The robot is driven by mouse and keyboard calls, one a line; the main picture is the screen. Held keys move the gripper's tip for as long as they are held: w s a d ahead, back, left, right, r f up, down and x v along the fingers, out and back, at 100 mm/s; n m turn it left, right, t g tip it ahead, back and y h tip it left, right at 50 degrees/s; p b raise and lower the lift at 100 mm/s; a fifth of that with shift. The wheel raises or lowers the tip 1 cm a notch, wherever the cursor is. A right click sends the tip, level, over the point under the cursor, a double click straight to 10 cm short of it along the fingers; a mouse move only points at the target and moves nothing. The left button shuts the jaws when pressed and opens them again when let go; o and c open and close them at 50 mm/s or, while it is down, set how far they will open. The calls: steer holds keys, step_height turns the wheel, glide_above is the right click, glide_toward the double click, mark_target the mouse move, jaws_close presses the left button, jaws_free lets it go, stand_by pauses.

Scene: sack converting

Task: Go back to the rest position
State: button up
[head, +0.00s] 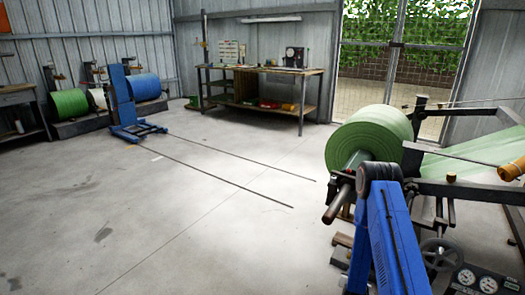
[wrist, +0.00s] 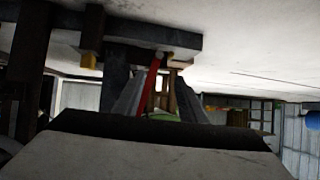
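In the wrist view my gripper (wrist: 158,78) shows as two grey tapering fingers above a dark band and a pale body. The fingers stand apart with nothing seen held between them. A red bar and a bit of green show in the gap, seemingly behind the fingers. The wrist picture looks upside down, with pale floor along its top. In the head view my blue arm rises in the lower right foreground; I cannot make out the gripper there.
A green film roll (head: 368,139) on a machine stands close at right, with gauges (head: 477,281) below. A workbench (head: 263,92) is at the back. A blue lift (head: 122,98) stands by green (head: 69,103) and blue (head: 144,87) reels. The middle floor is clear.

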steer(key=a+r+n+g+y, duration=0.15)
steer(key=a+r, duration=0.25)
steer(key=r, duration=1)
steer(key=a+r+y, duration=0.2)
steer(key=a+r, duration=0.2)
steer(key=r, duration=1)
steer(key=s+a+r+n, duration=0.1)
steer(key=s+r, duration=0.2)
steer(key=r, duration=0.2)
steer(key=s+a+r, duration=0.2)
steer(key=r, duration=0.3)
steer(key=s+a+r+n+g+y, duration=0.1)
steer(key=s+a+r, duration=0.1)
steer(key=s+r, duration=0.55)
steer(key=s+a+r+n+g+y, duration=0.15)
steer(key=s+r, duration=0.35)
steer(key=s, duration=0.5)
steer(key=s+r+g, duration=0.1)
steer(key=s+r, duration=0.1)
steer(key=s, duration=0.8)
steer(key=s+r+h, duration=0.1)
steer(key=s+r, duration=0.2)
steer(key=s, duration=0.8)
steer(key=shift+a+n+g, duration=0.3)
steer(key=shift+g, duration=0.1)
